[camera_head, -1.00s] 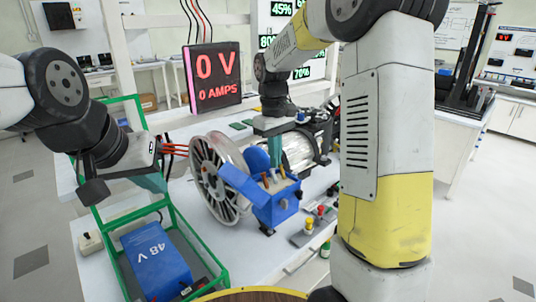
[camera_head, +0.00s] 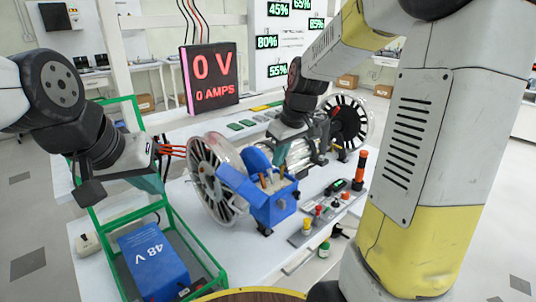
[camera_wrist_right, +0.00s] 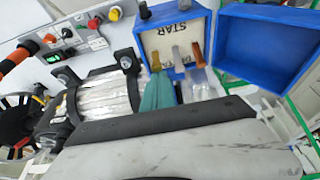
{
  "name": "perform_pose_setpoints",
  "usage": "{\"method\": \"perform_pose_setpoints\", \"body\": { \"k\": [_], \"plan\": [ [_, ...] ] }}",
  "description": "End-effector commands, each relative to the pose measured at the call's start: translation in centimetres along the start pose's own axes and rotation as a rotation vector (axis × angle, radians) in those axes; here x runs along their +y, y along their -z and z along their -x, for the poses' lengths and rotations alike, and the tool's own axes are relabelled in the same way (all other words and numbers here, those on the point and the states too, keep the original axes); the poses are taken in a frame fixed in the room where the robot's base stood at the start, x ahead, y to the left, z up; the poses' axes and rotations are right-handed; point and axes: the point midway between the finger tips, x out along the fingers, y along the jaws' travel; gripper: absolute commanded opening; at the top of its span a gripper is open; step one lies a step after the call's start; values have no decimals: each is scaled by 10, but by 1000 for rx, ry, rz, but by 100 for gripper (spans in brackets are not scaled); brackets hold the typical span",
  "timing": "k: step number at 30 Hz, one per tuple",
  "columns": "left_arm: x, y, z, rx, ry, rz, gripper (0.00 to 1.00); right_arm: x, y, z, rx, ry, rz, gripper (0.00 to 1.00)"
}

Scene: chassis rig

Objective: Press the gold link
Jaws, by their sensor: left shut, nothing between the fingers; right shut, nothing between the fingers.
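The blue terminal box (camera_head: 274,207) stands open on the white bench, its lid (camera_wrist_right: 272,45) tipped aside. In the right wrist view, upright links stand at its STAR panel (camera_wrist_right: 170,35): a gold-toned link (camera_wrist_right: 155,60), a grey link (camera_wrist_right: 177,60) and a copper-brown link (camera_wrist_right: 198,54). My right gripper (camera_wrist_right: 159,82) is shut and empty, its teal fingers close to the gold-toned link's lower end; I cannot tell if they touch. In the head view it (camera_head: 281,148) is partly hidden behind the box. My left gripper (camera_head: 152,184) is shut and empty above the green frame.
A clear-cased wheel (camera_head: 213,180) stands left of the box, a silver motor (camera_head: 298,155) behind it. A control panel (camera_head: 322,212) with buttons lies to the right. The green frame (camera_head: 180,222) holds a blue 48 V battery (camera_head: 153,262). A display (camera_head: 211,78) reads 0 V, 0 AMPS.

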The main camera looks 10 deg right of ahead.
Motion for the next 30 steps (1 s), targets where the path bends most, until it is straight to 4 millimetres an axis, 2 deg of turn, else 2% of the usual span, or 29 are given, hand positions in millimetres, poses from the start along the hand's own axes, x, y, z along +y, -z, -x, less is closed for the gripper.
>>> {"method": "perform_pose_setpoints", "body": {
  "k": [3,9,17,30],
  "plan": [
    [0,0,0,0,0,0,0,0,-8,4,95,-1,-5,0],
    [0,0,0,0,0,0,0,0,-16,7,86,1,1,0],
    [0,0,0,0,0,0,0,0,-15,7,85,1,1,0],
    [0,0,0,0,0,0,0,0,-10,21,84,2,2,0]
  ]
}}
